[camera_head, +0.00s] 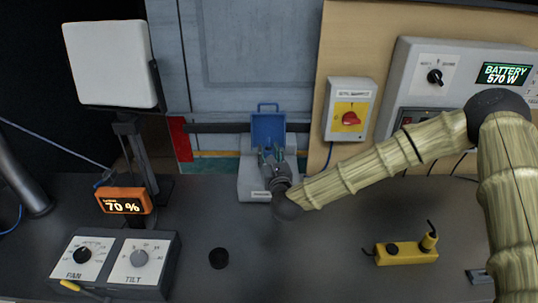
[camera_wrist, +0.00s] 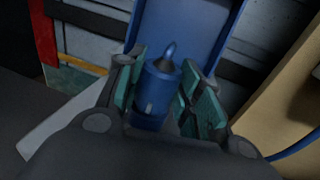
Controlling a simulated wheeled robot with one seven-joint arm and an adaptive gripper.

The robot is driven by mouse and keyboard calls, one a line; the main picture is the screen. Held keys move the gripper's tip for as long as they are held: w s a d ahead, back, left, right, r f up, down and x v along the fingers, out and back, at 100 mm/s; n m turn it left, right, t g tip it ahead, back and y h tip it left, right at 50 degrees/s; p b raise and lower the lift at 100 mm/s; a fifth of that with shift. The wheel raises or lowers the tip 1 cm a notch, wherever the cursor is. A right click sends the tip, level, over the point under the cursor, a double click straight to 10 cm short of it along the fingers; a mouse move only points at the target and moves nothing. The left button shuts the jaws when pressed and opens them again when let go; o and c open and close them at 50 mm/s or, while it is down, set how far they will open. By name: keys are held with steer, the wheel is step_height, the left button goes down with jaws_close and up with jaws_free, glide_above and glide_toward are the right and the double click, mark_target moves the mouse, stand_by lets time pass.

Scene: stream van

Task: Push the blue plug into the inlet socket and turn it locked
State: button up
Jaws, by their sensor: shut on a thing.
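The blue plug (camera_wrist: 154,92) is a short blue cylinder between the two green-padded fingers of my gripper (camera_wrist: 160,95) in the wrist view. My gripper is shut on it. In the head view my gripper (camera_head: 272,160) is at the grey inlet box (camera_head: 253,188), in front of its raised blue lid (camera_head: 268,128). The blue lid (camera_wrist: 190,30) also stands behind the plug in the wrist view. My gripper and wrist hide the socket opening, so I cannot tell whether the plug is inside it or how far it is turned.
A switch box with a red knob (camera_head: 350,118) is on the wall to the right. A yellow device (camera_head: 400,250) lies at the right of the table. A black cap (camera_head: 219,258) and the pan-tilt console (camera_head: 112,262) are at the left front. The table's middle front is mostly clear.

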steer(key=shift+f+b, duration=0.2)
steer(key=shift+b, duration=0.1)
steer(key=shift+w+d+n+g+y+b, duration=0.1)
steer(key=shift+n+g+y+b, duration=0.5)
steer(key=shift+n+y+b, duration=0.65)
steer(key=shift+d+n+g+y+b, duration=0.1)
steer(key=shift+n+g+y+b, duration=0.65)
steer(key=shift+y+b, duration=0.9)
steer(key=shift+d+r+n+g+y+b, duration=0.1)
steer(key=shift+n+g+y+b, duration=1.05)
steer(key=shift+b, duration=1.35)
steer(key=shift+w+n+g+y+b, duration=0.1)
steer(key=shift+n+g+y+b, duration=0.45)
steer(key=shift+b, duration=1.65)
